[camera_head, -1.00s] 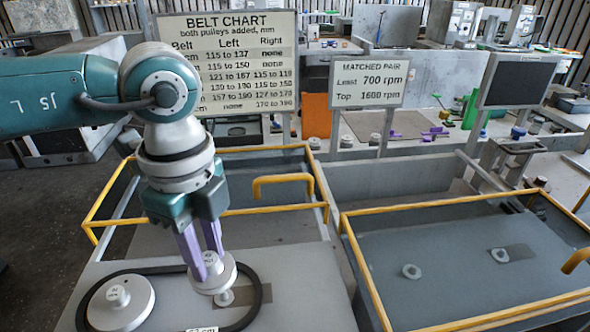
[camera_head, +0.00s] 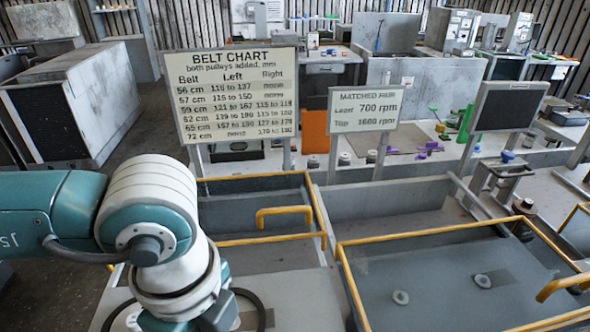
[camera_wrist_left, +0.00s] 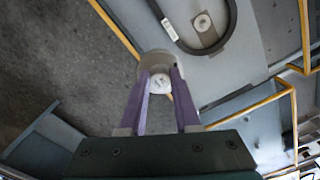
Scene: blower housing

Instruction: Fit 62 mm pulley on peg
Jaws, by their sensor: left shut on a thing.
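In the left wrist view my left gripper (camera_wrist_left: 160,74) is shut on a grey pulley (camera_wrist_left: 153,58) with a pale hub, held between its purple fingers. In that view the pulley is apart from the peg (camera_wrist_left: 203,22), which stands inside the black belt loop (camera_wrist_left: 232,28). In the head view the gripper's fingers and the pulley are out of frame at the bottom. There my arm hides much of the plate, and part of the belt (camera_head: 262,308) shows right of it. The pulley's size cannot be read. My right gripper is not in view.
The belt chart sign (camera_head: 238,95) and the matched pair sign (camera_head: 365,110) stand behind. Yellow rails (camera_head: 345,275) edge the bays. Another panel (camera_head: 440,265) at the right has two small pegs (camera_head: 401,297) (camera_head: 482,281).

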